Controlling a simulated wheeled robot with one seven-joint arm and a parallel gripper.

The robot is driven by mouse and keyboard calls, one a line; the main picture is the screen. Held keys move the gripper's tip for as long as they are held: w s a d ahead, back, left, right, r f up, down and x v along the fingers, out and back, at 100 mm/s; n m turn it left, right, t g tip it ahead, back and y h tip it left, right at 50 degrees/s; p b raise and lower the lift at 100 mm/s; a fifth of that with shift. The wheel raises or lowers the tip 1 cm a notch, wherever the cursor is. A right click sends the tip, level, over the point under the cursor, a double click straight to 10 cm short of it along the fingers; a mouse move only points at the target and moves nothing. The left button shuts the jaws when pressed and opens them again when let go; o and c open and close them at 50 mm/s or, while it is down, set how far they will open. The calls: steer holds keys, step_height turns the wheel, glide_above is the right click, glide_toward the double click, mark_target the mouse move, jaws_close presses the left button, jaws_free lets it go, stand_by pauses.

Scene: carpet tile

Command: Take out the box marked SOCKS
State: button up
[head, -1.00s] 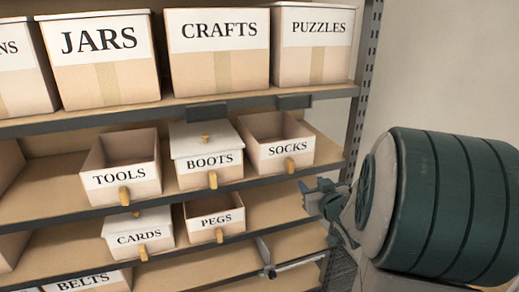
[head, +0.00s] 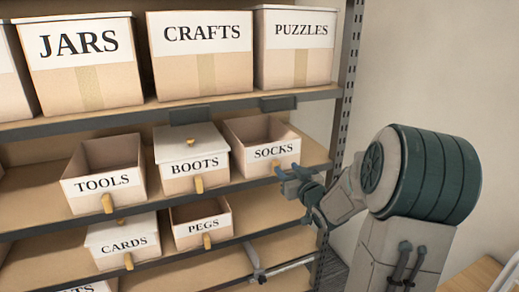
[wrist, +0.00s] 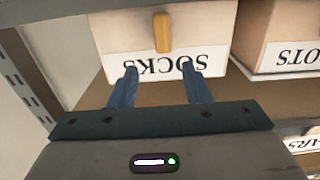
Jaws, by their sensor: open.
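The box marked SOCKS (head: 262,148) is an open-topped cardboard box with a white label, standing at the right end of the middle shelf. In the wrist view the SOCKS box (wrist: 205,25) appears upside down, with a wooden pull handle (wrist: 162,33) on its front. My gripper (head: 290,172) is just in front of the box's lower right front in the head view. In the wrist view my gripper (wrist: 165,80) is open, its two blue fingers spread beneath the label, with nothing between them. In the head view the fingers hide the handle.
The lidded BOOTS box (head: 193,165) stands close to the left of SOCKS, with the open TOOLS box (head: 103,178) beyond. Open PEGS (head: 201,224) and lidded CARDS (head: 123,240) are on the shelf below. A shelf upright (head: 343,100) is to the right.

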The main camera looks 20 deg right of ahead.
steer(key=w, duration=0.1)
steer(key=w+f, duration=0.1)
steer(key=w, duration=0.2)
steer(key=shift+w+a+f, duration=0.25)
steer(key=shift+w+a, duration=0.15)
jaws_close()
